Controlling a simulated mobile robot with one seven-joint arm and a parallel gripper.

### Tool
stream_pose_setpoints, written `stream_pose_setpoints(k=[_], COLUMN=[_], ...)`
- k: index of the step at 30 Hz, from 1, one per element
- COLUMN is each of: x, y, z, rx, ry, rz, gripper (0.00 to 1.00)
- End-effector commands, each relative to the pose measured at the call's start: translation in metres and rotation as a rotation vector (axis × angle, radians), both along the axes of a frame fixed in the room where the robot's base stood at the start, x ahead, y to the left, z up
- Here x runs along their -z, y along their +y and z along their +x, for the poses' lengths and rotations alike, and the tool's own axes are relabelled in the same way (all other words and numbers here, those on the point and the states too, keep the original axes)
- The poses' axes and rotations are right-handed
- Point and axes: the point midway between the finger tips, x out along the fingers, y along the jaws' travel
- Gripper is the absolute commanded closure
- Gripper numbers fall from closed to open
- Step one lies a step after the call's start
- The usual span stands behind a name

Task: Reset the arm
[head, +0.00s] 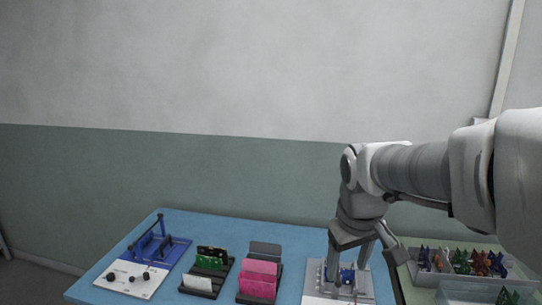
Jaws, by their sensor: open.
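My gripper (352,268) is open and points down over the white and grey fixture (318,292) at the right end of the blue table. A small blue part (347,275) sits at the fixture between or just behind my fingers. I cannot tell whether the fingers touch it. My arm reaches in from the right edge of the view, with the wrist bent downward.
The blue table (215,225) also holds a blue and white fixture (125,279), a black rack with green cards (211,262) and a rack with pink cards (259,278). At right, a grey bin (428,279) holds several coloured parts, with a clear bin (455,294) in front.

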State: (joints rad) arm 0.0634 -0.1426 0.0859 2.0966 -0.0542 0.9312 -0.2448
Motion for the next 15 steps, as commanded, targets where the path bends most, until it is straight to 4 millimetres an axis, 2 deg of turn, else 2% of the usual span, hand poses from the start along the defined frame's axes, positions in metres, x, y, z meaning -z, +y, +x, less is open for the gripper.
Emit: stream_pose_setpoints(k=[1,6,12,15], x=[-0.009,-0.024,-0.028,-0.027], y=[0.0,0.0,0.0,0.001], z=[-0.015,-0.061,-0.109,-0.125], rx=[0.023,0.107,0.195,0.229], ry=[-0.027,-0.102,-0.182,-0.212], rz=[0.007,0.043,0.101,0.127], gripper=[0.33,0.33,0.33,0.33])
